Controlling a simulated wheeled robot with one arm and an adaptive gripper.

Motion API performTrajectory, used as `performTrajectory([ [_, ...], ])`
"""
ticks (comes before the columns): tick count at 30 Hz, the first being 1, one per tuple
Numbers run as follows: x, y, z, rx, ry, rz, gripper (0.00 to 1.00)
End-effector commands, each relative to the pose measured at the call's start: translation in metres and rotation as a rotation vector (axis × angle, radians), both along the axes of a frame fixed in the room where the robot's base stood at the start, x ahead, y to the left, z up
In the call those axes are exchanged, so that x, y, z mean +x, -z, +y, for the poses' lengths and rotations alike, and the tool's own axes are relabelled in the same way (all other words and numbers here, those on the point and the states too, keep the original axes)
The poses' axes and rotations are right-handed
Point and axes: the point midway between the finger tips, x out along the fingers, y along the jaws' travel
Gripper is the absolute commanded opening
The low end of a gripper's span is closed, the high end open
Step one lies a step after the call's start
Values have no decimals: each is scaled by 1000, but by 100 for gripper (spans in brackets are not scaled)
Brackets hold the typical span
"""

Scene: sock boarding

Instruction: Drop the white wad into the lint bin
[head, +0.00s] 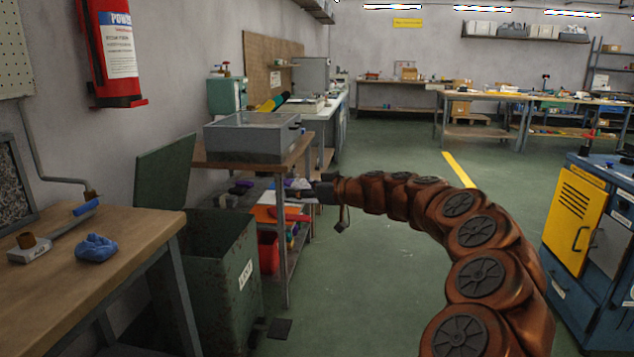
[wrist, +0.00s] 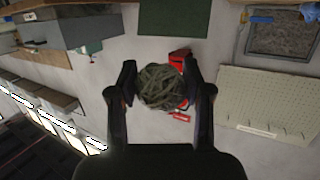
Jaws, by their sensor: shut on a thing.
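My gripper (head: 312,190) reaches out over the floor, pointing left, to the right of the lint bin (head: 225,270) and higher than its rim. The bin is dark green, with a white label on its side and its lid (head: 165,172) raised. In the wrist view my gripper (wrist: 162,92) is shut on a round, tangled wad (wrist: 160,86). The wad looks grey-olive there, in shade; in the head view it is a small pale patch (head: 299,183) at the fingertips. The bin's bottom is hidden from the head view.
A wooden bench (head: 110,235) with a blue wad (head: 96,247) stands left of the bin. A wooden stand with a grey box (head: 250,140) and a cluttered shelf is behind it. A fire extinguisher (head: 112,50) hangs on the left wall. The floor (head: 385,280) under my arm is clear.

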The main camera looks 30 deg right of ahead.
Motion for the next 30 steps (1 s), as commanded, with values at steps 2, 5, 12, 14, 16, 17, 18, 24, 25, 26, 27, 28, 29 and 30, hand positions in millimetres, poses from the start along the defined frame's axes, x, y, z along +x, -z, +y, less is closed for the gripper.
performTrajectory([
  [2, 4, 6, 20, 5, 20, 0, 26],
  [5, 10, 15, 38, 5, 63, 1, 26],
  [12, 22, 33, 79, 3, 152, 0, 26],
  [14, 26, 37, 87, 2, 174, 1, 26],
  [16, 29, 41, 98, 3, 197, 0, 26],
  [17, 30, 43, 104, 3, 206, -1, 26],
  [18, 32, 49, 110, -2, 221, 7, 26],
  [24, 42, 63, 140, -5, 291, 5, 26],
  [25, 44, 65, 144, -4, 303, 6, 26],
  [26, 45, 67, 150, -4, 310, 4, 26],
  [27, 46, 69, 156, -2, 321, 2, 26],
  [28, 48, 71, 157, -4, 332, 3, 26],
  [29, 49, 72, 160, -2, 340, 3, 26],
  [30, 51, 74, 165, -1, 349, 4, 26],
])
